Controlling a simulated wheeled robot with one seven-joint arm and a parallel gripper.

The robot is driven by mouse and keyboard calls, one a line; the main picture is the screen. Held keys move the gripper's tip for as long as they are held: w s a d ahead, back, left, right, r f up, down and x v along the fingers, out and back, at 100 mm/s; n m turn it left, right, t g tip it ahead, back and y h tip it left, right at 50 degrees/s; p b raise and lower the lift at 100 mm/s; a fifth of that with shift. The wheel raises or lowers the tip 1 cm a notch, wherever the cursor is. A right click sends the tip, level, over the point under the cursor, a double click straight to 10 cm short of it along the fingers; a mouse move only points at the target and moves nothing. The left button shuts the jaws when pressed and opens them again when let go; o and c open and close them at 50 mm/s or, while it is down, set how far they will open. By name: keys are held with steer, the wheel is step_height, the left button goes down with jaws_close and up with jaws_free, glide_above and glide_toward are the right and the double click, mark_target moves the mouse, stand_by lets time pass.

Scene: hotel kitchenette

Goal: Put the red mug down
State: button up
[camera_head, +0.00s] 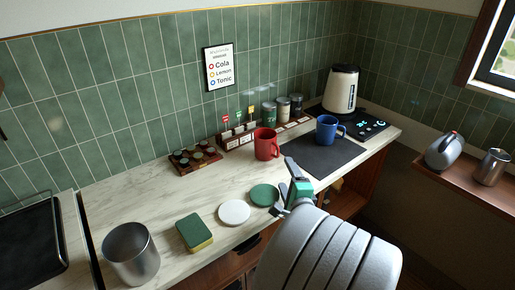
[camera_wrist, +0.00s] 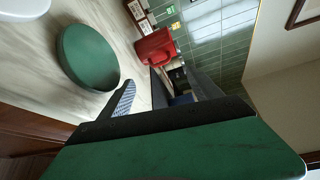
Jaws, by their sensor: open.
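The red mug (camera_head: 266,144) stands upright on the marble counter, just left of the dark mat, in the head view. It also shows in the wrist view (camera_wrist: 156,47), beyond my fingers. My gripper (camera_head: 291,176) is open and empty, in front of the mug and apart from it, near the counter's front edge. In the wrist view its fingers (camera_wrist: 160,92) are spread with nothing between them that I can see holding. A green coaster (camera_head: 264,195) lies on the counter to the left of my gripper, and it also shows in the wrist view (camera_wrist: 88,57).
A blue mug (camera_head: 327,130) stands on the dark mat (camera_head: 318,157). A kettle (camera_head: 341,90) is behind it. A white coaster (camera_head: 234,212), a sponge (camera_head: 194,233) and a metal canister (camera_head: 130,255) stand along the front left. A rack (camera_head: 195,160) is at the back.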

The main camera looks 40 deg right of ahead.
steer(key=p, duration=0.2)
glide_toward(274, 147)
steer(key=x, duration=0.5)
steer(key=shift+f, duration=0.15)
steer(key=shift+c, duration=0.4)
jaws_close()
